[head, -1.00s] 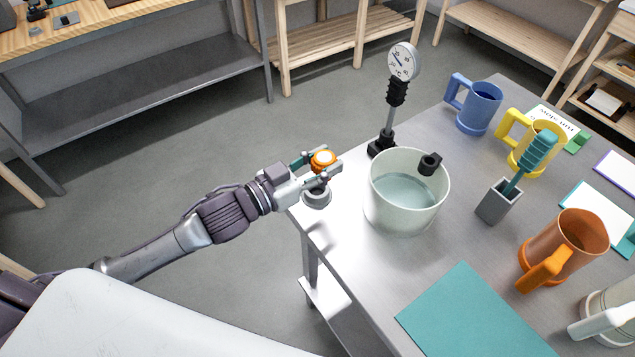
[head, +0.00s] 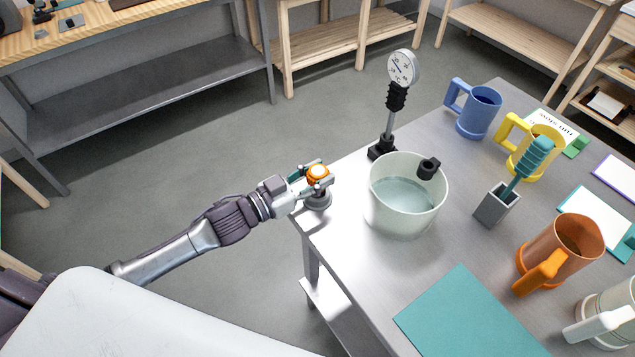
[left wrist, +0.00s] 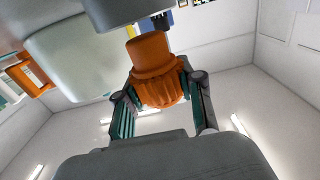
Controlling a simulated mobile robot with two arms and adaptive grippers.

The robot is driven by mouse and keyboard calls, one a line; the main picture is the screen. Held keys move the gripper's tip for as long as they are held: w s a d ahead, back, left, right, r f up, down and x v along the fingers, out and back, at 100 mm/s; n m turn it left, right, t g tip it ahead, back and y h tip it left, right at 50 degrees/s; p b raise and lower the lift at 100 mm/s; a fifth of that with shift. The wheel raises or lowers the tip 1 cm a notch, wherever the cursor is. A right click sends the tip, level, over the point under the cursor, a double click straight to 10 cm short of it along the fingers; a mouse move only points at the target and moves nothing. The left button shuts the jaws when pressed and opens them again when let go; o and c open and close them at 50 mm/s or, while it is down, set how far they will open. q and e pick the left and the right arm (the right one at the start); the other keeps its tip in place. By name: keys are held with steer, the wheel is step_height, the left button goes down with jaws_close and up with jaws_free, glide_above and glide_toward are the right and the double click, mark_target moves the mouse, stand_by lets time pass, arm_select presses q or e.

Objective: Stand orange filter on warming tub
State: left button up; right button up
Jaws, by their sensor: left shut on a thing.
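The orange filter (head: 317,173) is a small round piece with a pale top in the head view. In the left wrist view it shows as an orange body with a ribbed collar (left wrist: 152,70). My left gripper (head: 318,178) is shut on it, one finger on each side, at the table's left corner. A grey round piece (head: 318,201) shows just below it; I cannot tell whether they touch. The warming tub (head: 403,215), pale and round with water inside and a black clip on its rim, stands on the table to the right of the gripper. My right gripper is not in view.
A dial thermometer on a black foot (head: 382,149) stands behind the tub. Blue (head: 478,115), yellow (head: 530,160) and orange (head: 560,250) jugs and a grey holder with a teal brush (head: 497,205) stand to the right. A teal mat (head: 470,320) lies in front.

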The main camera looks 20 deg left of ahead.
arm_select(q)
step_height(320, 180, down, 3)
steer(key=shift+r+p, duration=0.1)
steer(key=shift+p, duration=0.35)
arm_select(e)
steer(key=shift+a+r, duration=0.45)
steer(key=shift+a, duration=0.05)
arm_select(q)
steer(key=shift+f+b, duration=0.3)
steer(key=shift+f, duration=0.05)
steer(key=o, duration=1.1)
steer(key=shift+o, duration=0.2)
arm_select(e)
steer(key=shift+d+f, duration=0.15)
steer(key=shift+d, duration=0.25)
